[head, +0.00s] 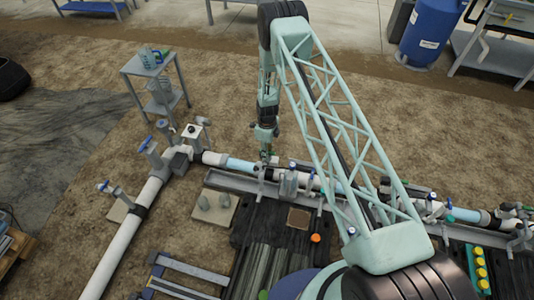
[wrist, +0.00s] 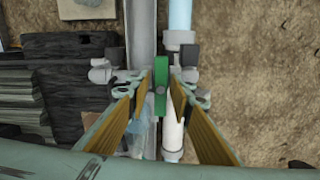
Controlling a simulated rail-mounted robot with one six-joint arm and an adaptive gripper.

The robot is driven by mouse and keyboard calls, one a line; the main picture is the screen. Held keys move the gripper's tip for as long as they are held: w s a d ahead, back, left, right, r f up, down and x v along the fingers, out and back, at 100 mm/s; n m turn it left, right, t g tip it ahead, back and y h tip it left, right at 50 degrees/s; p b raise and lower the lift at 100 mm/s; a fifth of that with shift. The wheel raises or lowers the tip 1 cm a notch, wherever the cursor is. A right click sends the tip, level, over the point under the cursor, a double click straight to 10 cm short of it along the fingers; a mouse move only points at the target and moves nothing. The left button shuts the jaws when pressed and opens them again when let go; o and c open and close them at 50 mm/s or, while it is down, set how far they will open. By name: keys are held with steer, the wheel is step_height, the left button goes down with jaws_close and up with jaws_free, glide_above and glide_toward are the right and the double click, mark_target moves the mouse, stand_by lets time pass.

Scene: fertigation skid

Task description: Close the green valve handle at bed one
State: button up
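The green valve handle (wrist: 160,88) shows in the wrist view as an upright green bar over the pipework, in line with the gap between my fingers. My gripper (wrist: 161,84) is open, with one finger to the left of the handle and one to the right. A small gap shows on each side, more clearly on the right, but I cannot tell the depth between fingertips and handle. In the head view my gripper (head: 266,152) points down over the pipe run. The handle is too small to make out there.
A white pipe (wrist: 172,125) runs beside the grey rail (wrist: 142,35). Blue-handled valves (head: 146,143) stand on the pipe to the left in the head view. A small grey table (head: 147,68) with containers stands behind them. Bare soil lies behind the pipe run.

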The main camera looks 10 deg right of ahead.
steer(key=shift+o, duration=0.9)
steer(key=shift+r, duration=0.1)
steer(key=shift+r+p, duration=1.65)
steer(key=shift+r, duration=3.3)
